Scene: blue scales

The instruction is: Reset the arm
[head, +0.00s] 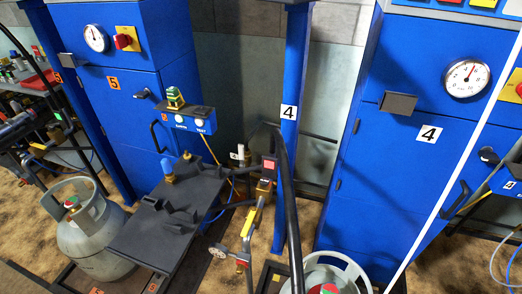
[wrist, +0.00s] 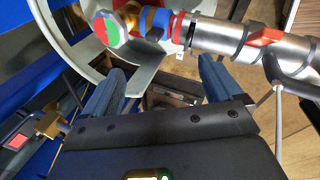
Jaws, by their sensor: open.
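My gripper (wrist: 160,80) shows in the wrist view as two blue fingers spread wide apart, with nothing held between them. Beyond the fingertips is a grey cylinder collar (wrist: 62,50) around a valve with a red and green knob (wrist: 110,28). A silver filling tube (wrist: 225,40) with a red lever (wrist: 265,37) runs right from a blue and red coupling beside the knob. The fingers look apart from these parts, though the exact distance is unclear. I cannot make out my gripper in the head view.
In the head view, blue cabinets marked 5 (head: 128,100) and 4 (head: 410,170) stand at the back. A grey gas cylinder (head: 95,240) stands at left, another (head: 340,275) at the bottom. A blue post (head: 293,120) and black hose (head: 290,200) rise between the cabinets.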

